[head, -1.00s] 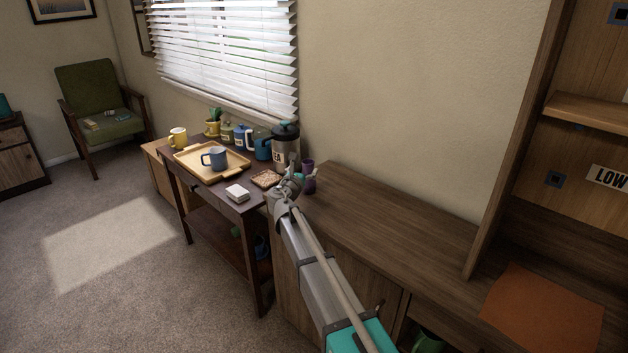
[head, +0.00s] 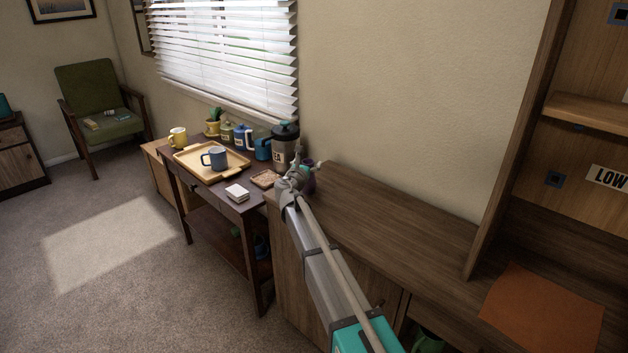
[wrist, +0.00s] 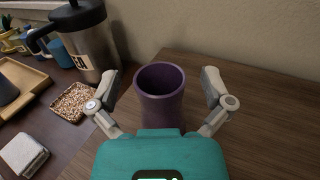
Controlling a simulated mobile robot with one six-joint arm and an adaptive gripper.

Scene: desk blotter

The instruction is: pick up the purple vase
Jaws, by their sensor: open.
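The purple vase (wrist: 161,100) stands upright on the wooden desk top in the wrist view, its round open mouth facing up. My gripper (wrist: 162,88) is open, with one finger on each side of the vase and a visible gap on both sides. The teal gripper body hides the vase's lower part. In the head view the vase (head: 309,178) shows only partly behind my gripper (head: 298,175), at the left end of the desk.
A steel urn with a dark lid (wrist: 88,38) stands close at the vase's left. A patterned coaster (wrist: 74,101) and a white block (wrist: 22,153) lie on the dark side table. The desk top (head: 400,215) right of the vase is clear up to an orange mat (head: 540,308).

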